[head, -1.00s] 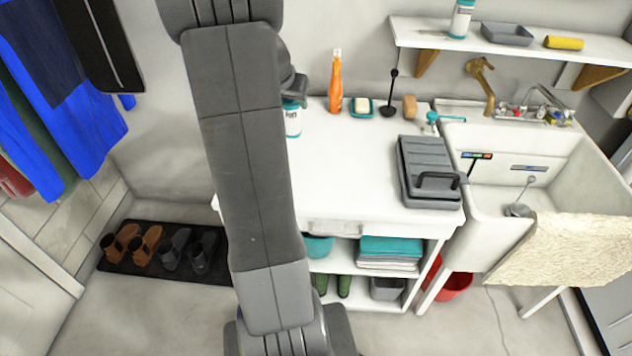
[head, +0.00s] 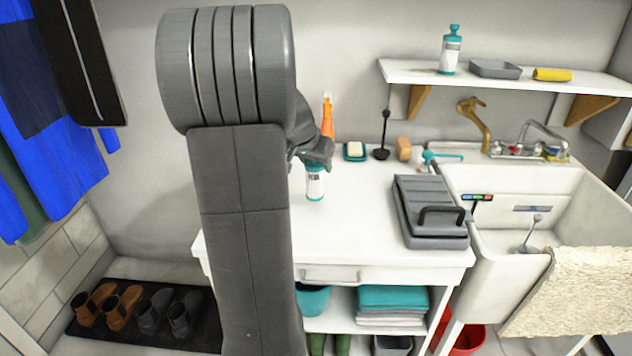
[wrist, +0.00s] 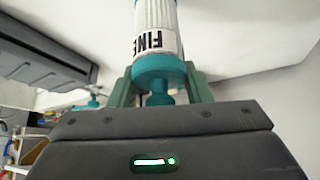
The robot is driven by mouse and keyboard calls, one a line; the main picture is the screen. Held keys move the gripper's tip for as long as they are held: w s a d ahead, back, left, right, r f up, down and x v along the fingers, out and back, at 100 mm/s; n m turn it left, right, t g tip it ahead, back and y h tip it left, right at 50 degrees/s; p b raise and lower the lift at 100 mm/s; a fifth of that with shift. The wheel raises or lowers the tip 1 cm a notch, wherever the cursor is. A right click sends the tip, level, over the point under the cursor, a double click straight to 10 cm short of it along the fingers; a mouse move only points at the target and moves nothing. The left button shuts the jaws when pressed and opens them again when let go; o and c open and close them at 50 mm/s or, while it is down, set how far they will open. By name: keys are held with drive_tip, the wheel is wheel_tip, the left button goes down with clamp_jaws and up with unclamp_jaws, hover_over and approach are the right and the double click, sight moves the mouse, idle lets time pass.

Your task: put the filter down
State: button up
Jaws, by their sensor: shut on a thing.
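The filter (head: 315,184) is a white cylinder with teal ends and dark lettering on its label. In the head view it hangs below my gripper (head: 316,160), over the left part of the white counter (head: 350,235). In the wrist view the filter (wrist: 156,30) sits between the two green fingers of my gripper (wrist: 160,92), which is shut on its teal end. I cannot tell whether its lower end touches the counter. My arm hides the counter's left part.
A grey case (head: 430,212) with a black handle lies on the counter's right. An orange spray bottle (head: 327,118), a soap dish (head: 355,151), a black plunger-like tool (head: 383,140) and a brown block (head: 404,149) stand at the back. The counter's middle is clear. A sink (head: 520,195) adjoins it.

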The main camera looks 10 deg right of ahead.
sight(316, 173)
drive_tip(key=shift+f+b, duration=0.4)
drive_tip(key=shift+f, duration=1.5)
drive_tip(key=shift+f, duration=0.2)
drive_tip(key=o, duration=1.1)
drive_tip(key=shift+c, duration=0.2)
drive_tip(key=shift+r, duration=0.15)
drive_tip(key=shift+s+a+r, duration=0.1)
drive_tip(key=shift+r, duration=0.25)
drive_tip(key=p+v, duration=0.1)
drive_tip(key=v, duration=1)
drive_tip(key=shift+r+p, duration=0.15)
drive_tip(key=shift+p, duration=0.2)
drive_tip(key=shift+s, duration=0.1)
